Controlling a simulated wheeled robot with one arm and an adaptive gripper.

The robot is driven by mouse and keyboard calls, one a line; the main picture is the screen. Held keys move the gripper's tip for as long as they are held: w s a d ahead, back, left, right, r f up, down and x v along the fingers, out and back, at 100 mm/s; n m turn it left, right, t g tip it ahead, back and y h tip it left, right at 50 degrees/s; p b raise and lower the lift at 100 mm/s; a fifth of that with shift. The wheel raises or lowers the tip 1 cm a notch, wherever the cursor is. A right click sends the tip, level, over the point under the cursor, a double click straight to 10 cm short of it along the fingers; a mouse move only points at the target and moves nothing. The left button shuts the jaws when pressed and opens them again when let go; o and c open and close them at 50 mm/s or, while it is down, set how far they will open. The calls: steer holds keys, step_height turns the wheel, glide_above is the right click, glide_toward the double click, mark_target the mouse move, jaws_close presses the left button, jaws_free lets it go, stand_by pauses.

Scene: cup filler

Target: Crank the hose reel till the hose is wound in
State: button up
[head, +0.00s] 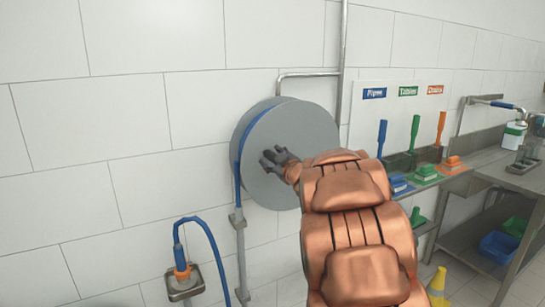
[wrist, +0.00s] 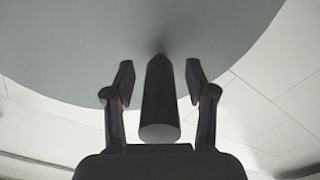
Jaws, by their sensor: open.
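The hose reel (head: 300,130) is a grey round drum on the tiled wall, and its flat face (wrist: 70,50) fills the upper part of the wrist view. A blue hose (head: 237,165) runs down the drum's left edge. A dark crank handle (wrist: 160,95) sticks out from the drum face in the wrist view. My gripper (wrist: 158,78) is open, with one finger on each side of the handle and a gap showing on both sides. In the head view my gripper (head: 272,160) is in front of the drum's face, and the handle cannot be made out there.
A blue-and-orange nozzle (head: 181,262) sits in a metal holder (head: 185,284) at lower left, with hose looping from it. A metal pipe (head: 340,60) runs up the wall. Coloured brushes (head: 425,174) and a steel bench (head: 500,172) stand to the right.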

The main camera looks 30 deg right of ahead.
steer(key=shift+w, duration=0.1)
jaws_close()
stand_by(0.5)
